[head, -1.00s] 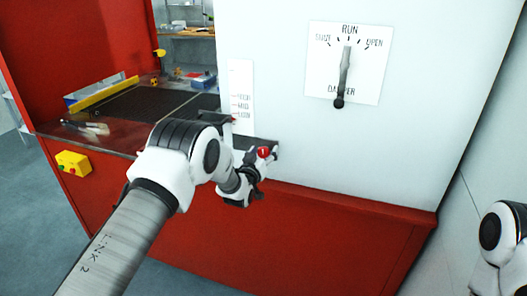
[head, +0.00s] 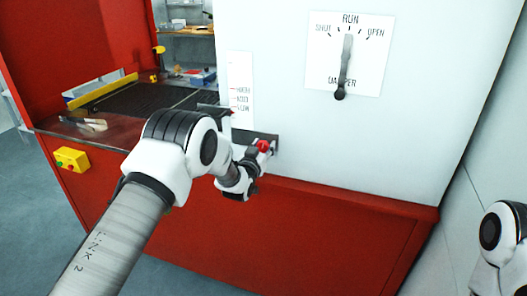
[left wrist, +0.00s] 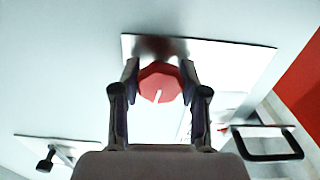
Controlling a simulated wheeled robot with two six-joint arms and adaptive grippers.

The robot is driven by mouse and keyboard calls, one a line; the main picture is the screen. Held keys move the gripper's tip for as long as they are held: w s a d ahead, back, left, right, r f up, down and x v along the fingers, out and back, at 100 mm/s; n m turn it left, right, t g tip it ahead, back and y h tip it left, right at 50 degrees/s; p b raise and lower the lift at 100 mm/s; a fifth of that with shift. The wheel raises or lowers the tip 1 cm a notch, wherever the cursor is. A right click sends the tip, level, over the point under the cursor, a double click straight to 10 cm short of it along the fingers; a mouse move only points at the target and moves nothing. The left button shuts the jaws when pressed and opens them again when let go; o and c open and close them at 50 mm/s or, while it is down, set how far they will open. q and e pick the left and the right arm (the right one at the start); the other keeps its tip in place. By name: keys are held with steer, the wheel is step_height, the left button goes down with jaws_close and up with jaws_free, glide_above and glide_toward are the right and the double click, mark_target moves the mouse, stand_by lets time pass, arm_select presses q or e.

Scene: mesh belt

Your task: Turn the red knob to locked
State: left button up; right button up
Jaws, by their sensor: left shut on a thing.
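The red knob (head: 263,146) sits on a plate on the pale wall, just above the red lower panel. In the left wrist view the red knob (left wrist: 160,84) is faceted and carries a white pointer line. The line slants slightly off the picture's vertical. My left gripper (left wrist: 160,70) has a finger on each side of the knob and is shut on it. In the head view my left gripper (head: 256,158) is partly hidden by its own wrist. The plate's lettering around the knob cannot be read. My right gripper is out of view.
The damper plate (head: 370,75) with its dark lever (head: 346,65) is on the wall to the upper right. A dark bar handle (left wrist: 268,143) is near the knob in the wrist view. The mesh belt (head: 150,97) lies left. A yellow button box (head: 71,159) is below it.

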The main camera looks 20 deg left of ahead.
arm_select(q)
steer(key=m+b, duration=0.3)
steer(key=shift+f+m, duration=0.25)
steer(key=shift+m, duration=0.05)
steer(key=m+b, duration=0.4)
steer(key=shift+m, duration=0.3)
steer(key=m+b, duration=0.3)
steer(key=shift+r+m+b, duration=0.15)
steer(key=shift+m+b, duration=0.9)
steer(key=shift+m, duration=1.15)
steer(key=o, duration=1.2)
steer(key=shift+d, duration=0.1)
steer(key=shift+c, duration=0.2)
